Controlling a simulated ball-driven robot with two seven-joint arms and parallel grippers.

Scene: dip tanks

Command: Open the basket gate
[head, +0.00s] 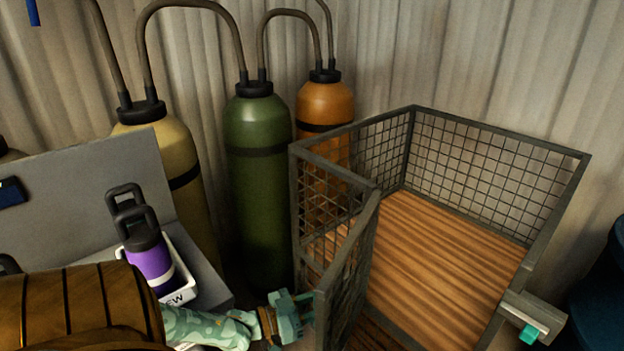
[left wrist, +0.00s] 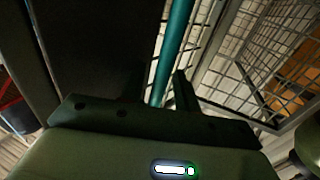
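The basket gate (head: 345,270) is a grey-framed mesh panel. It stands swung outward toward me at an angle to the basket's front, leaving an opening beside it. My left gripper (head: 290,317) is at the gate's near, outer edge. In the left wrist view a teal bar (left wrist: 174,45), apparently the gate handle, runs between the two dark fingers (left wrist: 160,92), which look closed on it. The basket (head: 500,127) has mesh walls and a bare wooden floor (head: 430,245). My right gripper is not in view.
Green (head: 257,190), orange (head: 325,103) and tan (head: 150,140) gas cylinders stand behind and left of the basket. A purple bottle (head: 150,265) sits in a white bin at left. A grey bracket with a teal tab (head: 530,333) sits at the basket's right front. A dark blue drum (head: 605,290) is at right.

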